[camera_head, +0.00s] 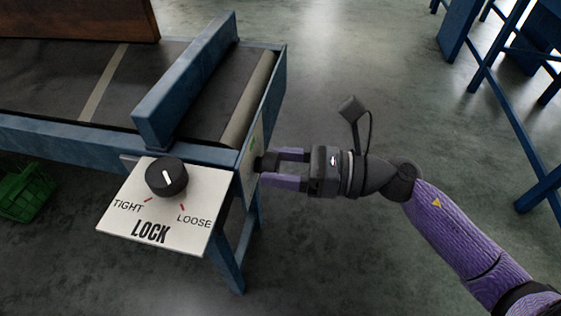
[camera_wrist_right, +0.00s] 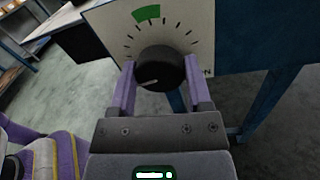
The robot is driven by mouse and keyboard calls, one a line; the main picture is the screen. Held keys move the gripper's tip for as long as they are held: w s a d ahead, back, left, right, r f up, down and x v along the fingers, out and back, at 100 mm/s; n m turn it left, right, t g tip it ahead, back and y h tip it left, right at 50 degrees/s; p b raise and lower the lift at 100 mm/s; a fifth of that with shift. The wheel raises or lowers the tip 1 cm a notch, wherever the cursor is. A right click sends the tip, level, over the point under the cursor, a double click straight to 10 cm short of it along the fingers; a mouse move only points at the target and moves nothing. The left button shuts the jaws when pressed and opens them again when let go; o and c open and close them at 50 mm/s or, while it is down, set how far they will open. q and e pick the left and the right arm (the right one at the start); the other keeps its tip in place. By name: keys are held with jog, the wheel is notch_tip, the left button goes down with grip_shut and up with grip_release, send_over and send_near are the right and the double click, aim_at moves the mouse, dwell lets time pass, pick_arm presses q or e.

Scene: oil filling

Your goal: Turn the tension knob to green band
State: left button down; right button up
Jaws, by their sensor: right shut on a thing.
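The tension knob (camera_wrist_right: 160,70) is a black round dial on a pale plate (camera_wrist_right: 201,20) with tick marks. The green band (camera_wrist_right: 147,13) lies at the top of the dial, slightly left in the right wrist view. The knob's pale pointer line (camera_wrist_right: 147,83) points down-left, away from the green band. My right gripper (camera_wrist_right: 157,85) is shut on the knob, with a purple finger on each side. In the head view, my right gripper (camera_head: 272,167) reaches the plate on the conveyor's end from the right, and the knob is mostly hidden there. My left gripper is not in view.
A lock panel (camera_head: 120,225) with a black lock knob (camera_head: 166,178) marked TIGHT and LOOSE juts from the conveyor's near side. The blue conveyor frame (camera_head: 75,140) stands left. A green basket (camera_head: 25,190) is on the floor.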

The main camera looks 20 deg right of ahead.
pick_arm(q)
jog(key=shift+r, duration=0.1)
pick_arm(e)
jog(key=shift+c, duration=0.2)
